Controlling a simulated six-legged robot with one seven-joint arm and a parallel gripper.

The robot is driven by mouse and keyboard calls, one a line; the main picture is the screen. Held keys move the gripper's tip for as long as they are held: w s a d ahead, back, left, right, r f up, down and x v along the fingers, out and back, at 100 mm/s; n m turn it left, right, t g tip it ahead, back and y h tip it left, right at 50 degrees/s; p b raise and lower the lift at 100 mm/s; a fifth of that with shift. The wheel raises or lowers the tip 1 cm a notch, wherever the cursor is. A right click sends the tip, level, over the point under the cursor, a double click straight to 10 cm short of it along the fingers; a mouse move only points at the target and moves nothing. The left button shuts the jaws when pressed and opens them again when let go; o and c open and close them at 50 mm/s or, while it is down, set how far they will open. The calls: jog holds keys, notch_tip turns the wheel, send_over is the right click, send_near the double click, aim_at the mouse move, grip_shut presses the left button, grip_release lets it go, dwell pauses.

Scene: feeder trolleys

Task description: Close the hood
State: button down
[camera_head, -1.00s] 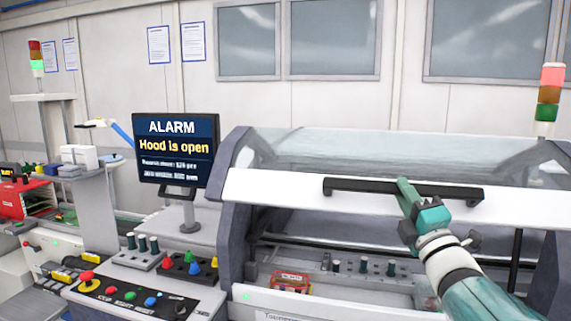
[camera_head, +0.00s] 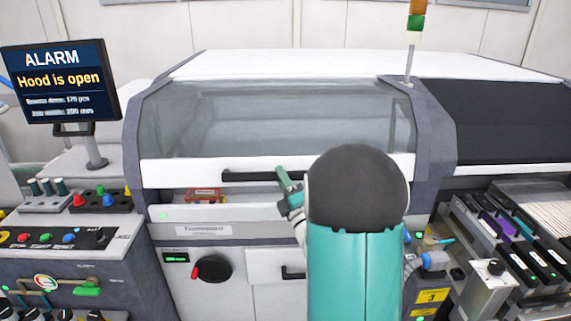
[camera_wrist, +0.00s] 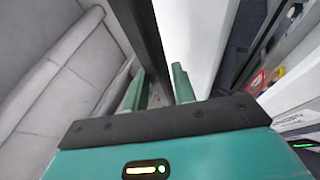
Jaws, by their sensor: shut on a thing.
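The hood (camera_head: 270,118) is a clear window in a white frame on the grey machine. Its white front edge (camera_head: 185,172) is low, with a narrow gap above the machine's front panel. A black handle bar (camera_head: 250,176) runs along that edge. My gripper (camera_head: 283,178) is shut on the handle near its middle. In the wrist view the green fingers (camera_wrist: 158,88) stand on either side of the dark handle bar (camera_wrist: 143,35). My arm hides the right part of the handle and edge. The monitor (camera_head: 60,82) reads "ALARM Hood is open".
A red box (camera_head: 204,195) shows in the gap under the hood edge. A control panel with coloured buttons (camera_head: 60,237) stands at left. Feeder slots (camera_head: 505,240) and a signal tower (camera_head: 415,20) are at right.

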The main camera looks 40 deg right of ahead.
notch_tip(320, 180, down, 7)
jog(key=w+d+t, duration=0.1)
jog(key=w+d, duration=0.1)
jog(key=shift+f+n, duration=0.15)
jog(key=shift+n, duration=0.25)
jog(key=shift+d, duration=0.1)
jog(key=c, duration=1.4)
grip_release()
jog(key=shift+w+d, duration=0.1)
jog(key=shift+a, duration=0.25)
jog(key=shift+y, duration=0.3)
